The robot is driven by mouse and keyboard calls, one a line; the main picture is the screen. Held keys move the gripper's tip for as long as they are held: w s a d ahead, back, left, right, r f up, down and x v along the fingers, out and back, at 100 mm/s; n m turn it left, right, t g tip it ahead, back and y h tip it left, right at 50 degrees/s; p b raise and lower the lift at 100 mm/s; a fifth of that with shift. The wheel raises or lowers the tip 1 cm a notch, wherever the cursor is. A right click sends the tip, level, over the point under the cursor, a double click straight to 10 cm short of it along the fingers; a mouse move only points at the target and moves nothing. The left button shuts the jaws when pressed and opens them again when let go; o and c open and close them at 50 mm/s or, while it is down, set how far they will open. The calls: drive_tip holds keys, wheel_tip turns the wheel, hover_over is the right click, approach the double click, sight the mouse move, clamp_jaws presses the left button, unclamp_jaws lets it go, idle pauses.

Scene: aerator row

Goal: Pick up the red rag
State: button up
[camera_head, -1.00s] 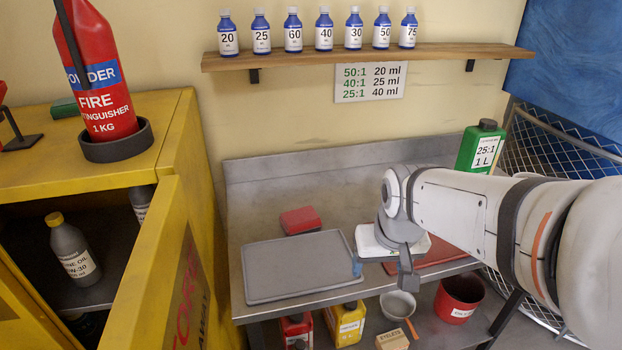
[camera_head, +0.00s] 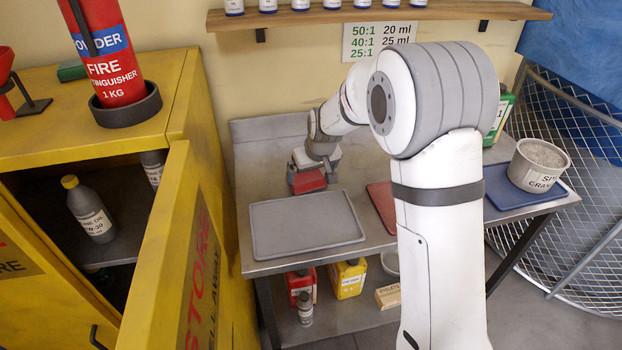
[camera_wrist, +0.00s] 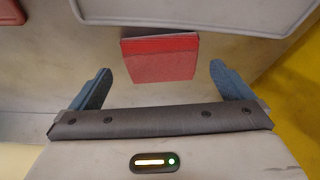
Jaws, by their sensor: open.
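The red rag (camera_head: 309,181) is a folded red block on the metal bench, behind the grey tray. In the wrist view the red rag (camera_wrist: 160,58) lies ahead of the gap between the two blue fingertips. My gripper (camera_head: 312,168) is right at the rag in the head view, and its own body hides part of the rag. In the wrist view my gripper (camera_wrist: 160,84) is open, with one finger on each side and nothing between them. I cannot tell whether the fingers touch the rag.
The grey tray (camera_head: 306,225) lies just in front of the rag. A red mat (camera_head: 382,205) lies to its right, partly behind my arm. A blue mat (camera_head: 520,190) bears a pot (camera_head: 538,165). The open yellow cabinet door (camera_head: 190,250) stands at the left.

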sight(310, 182)
drive_tip(key=x, duration=0.3)
drive_tip(key=p+x, duration=0.1)
drive_tip(key=x, duration=0.1)
drive_tip(key=shift+s+d+f, duration=0.1)
drive_tip(key=shift+s+d, duration=0.05)
drive_tip(key=shift+s, duration=0.2)
drive_tip(key=shift+c, duration=0.2)
drive_tip(key=c, duration=0.6)
drive_tip(key=shift+o, duration=0.2)
